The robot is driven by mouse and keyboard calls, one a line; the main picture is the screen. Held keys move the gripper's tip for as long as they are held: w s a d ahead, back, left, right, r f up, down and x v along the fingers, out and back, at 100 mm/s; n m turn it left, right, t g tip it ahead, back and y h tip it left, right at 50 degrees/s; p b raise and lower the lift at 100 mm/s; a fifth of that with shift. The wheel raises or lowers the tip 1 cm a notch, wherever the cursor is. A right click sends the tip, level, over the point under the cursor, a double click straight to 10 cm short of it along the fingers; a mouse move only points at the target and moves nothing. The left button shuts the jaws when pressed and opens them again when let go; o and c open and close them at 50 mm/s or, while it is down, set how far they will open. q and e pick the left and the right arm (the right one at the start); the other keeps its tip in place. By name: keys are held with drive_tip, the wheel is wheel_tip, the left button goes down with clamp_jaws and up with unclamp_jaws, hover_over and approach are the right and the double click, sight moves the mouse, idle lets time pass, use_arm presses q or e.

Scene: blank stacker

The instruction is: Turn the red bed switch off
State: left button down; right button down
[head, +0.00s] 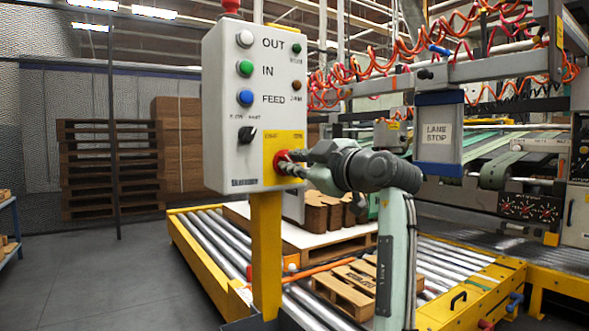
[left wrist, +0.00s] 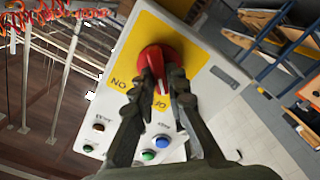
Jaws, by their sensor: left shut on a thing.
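The red bed switch (head: 281,156) is a rotary knob on a yellow plate at the lower right of the white control box (head: 222,105). In the left wrist view the red knob (left wrist: 157,58) sits on the yellow plate, with ON printed at its left and OFF below it. My left gripper (head: 291,162) reaches it from the right. In the left wrist view its fingers (left wrist: 163,80) are shut on the knob's grip, one on each side. The fingers partly hide the knob, and its exact angle is hard to tell. My right gripper is not in view.
The box stands on a yellow post (head: 266,250) and also carries white, green and blue buttons and a black selector (head: 246,135). Behind are a roller conveyor (head: 210,240) with pallets and a LANE STOP box (head: 438,133). Floor at the left is clear.

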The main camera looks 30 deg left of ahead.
use_arm(q)
drive_tip(key=shift+r, duration=0.15)
idle(0.3)
drive_tip(key=c, duration=1.5)
unclamp_jaws()
drive_tip(key=shift+a, duration=0.1)
drive_tip(key=shift+c, duration=0.2)
drive_tip(key=v, duration=1.2)
